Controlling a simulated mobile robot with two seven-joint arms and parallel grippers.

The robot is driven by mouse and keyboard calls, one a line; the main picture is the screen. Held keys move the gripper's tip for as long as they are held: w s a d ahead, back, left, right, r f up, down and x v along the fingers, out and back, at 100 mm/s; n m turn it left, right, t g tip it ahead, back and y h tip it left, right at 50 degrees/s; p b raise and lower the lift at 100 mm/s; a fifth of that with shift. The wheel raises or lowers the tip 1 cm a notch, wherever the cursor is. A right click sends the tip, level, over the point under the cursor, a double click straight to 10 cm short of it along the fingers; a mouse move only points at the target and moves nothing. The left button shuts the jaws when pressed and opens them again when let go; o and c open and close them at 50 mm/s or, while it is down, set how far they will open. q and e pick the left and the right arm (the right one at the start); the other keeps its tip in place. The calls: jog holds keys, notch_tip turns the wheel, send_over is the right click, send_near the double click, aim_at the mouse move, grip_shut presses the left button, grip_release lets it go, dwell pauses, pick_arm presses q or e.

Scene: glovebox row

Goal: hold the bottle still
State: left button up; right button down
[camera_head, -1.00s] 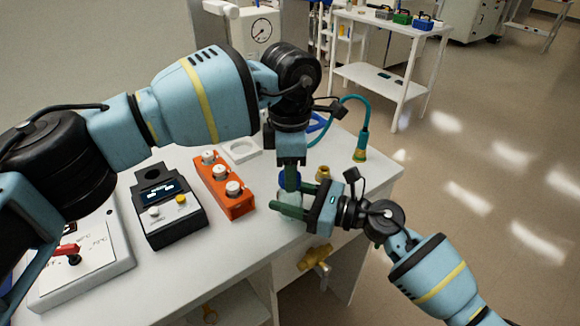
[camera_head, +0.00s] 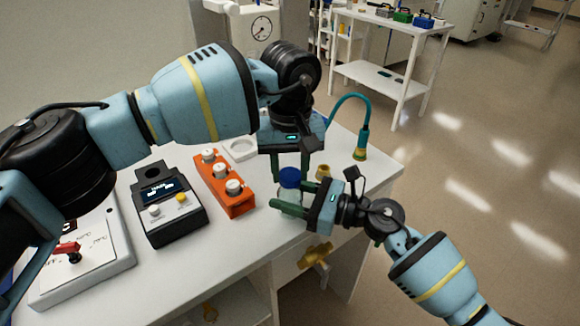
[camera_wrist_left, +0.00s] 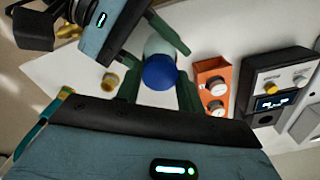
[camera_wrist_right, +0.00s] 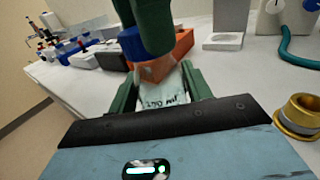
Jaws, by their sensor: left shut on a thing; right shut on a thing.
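A small clear bottle (camera_head: 291,196) with a blue cap (camera_head: 290,177) stands upright near the right front edge of the white bench. My right gripper (camera_head: 290,208) is shut on the bottle's body from the right; its fingers flank the labelled bottle (camera_wrist_right: 165,92) in the right wrist view. My left gripper (camera_head: 290,172) points down from above, shut on the cap with a finger on each side. The left wrist view looks down on the cap (camera_wrist_left: 160,72). A left finger hides part of the cap in the right wrist view.
An orange block (camera_head: 237,201) with several white-topped vials and a black device (camera_head: 168,212) with a display stand to the left. A brass fitting (camera_head: 323,172) is close by on the right. A teal hose (camera_head: 362,115) stands behind. A yellow valve handle (camera_head: 316,256) is below the edge.

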pick_arm(q)
jog(key=m, duration=1)
jog(key=o, duration=0.9)
jog(key=shift+r, duration=2.25)
jog(key=shift+c, duration=0.2)
